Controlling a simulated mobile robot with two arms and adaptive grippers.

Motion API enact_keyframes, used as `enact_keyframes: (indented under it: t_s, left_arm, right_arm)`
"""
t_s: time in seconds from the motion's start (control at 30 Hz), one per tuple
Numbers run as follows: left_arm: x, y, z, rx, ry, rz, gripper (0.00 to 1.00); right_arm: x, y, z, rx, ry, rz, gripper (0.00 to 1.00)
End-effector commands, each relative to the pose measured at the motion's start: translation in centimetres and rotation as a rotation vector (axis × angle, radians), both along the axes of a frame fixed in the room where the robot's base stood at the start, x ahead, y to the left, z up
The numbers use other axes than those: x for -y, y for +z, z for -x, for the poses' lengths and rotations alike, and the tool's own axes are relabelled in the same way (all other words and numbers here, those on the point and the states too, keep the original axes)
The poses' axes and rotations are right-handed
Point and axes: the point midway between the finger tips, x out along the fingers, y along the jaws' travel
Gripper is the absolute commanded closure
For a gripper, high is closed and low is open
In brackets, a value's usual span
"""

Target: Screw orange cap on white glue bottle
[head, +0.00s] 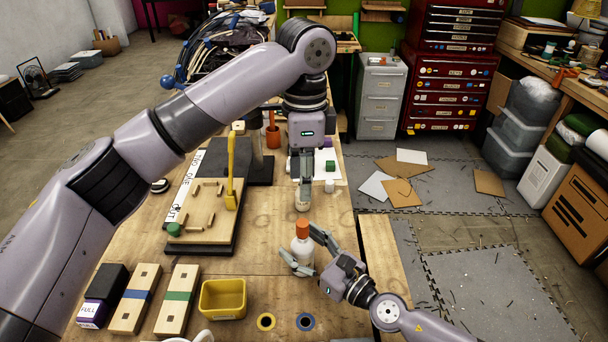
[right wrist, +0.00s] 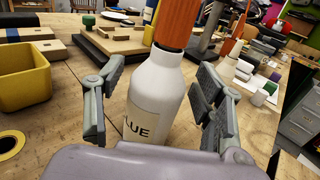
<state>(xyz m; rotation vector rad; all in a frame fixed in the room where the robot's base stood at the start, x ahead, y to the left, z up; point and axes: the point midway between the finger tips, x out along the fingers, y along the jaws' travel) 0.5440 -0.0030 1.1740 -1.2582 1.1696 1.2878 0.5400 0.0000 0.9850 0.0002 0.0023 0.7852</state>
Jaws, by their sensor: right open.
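The white glue bottle (head: 302,252) stands upright on the wooden table at the front centre. Its label shows in the right wrist view (right wrist: 146,115). The orange cap (head: 302,229) is at the bottle's top, upright; how far it is threaded cannot be seen. In the right wrist view the cap (right wrist: 179,22) runs out of the top of the picture. My right gripper (head: 309,249) is open, with one finger on each side of the bottle; gaps show in the wrist view. My left gripper (head: 303,190) points down behind the bottle, away from it; its finger opening is unclear.
A yellow bin (head: 223,299), two wooden blocks with coloured bands and a dark box stand at the front left. A wooden board (head: 205,212) with pegs lies left of the bottle. Two rings lie near the front edge. Bare table surrounds the bottle.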

Motion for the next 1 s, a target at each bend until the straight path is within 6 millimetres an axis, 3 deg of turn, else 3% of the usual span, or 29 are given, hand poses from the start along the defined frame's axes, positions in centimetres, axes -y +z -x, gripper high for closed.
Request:
enact_keyframes:
  t_s: [0.37, 0.8, 1.0]
  left_arm:
    - [0.0, 0.0, 0.0, 0.0, 0.0, 0.0, 0.57]
    - [0.0, 0.0, 0.0, 0.0, 0.0, 0.0, 0.57]
    - [0.0, 0.0, 0.0, 0.0, 0.0, 0.0, 0.57]
  right_arm:
    - [0.7, 0.0, 0.7, 0.0, -0.001, 0.0, 0.36]
    - [6.5, -0.1, 6.4, 0.001, 0.0, 0.006, 0.36]
    - [8.1, 0.0, 8.1, -0.001, 0.0, 0.002, 0.36]
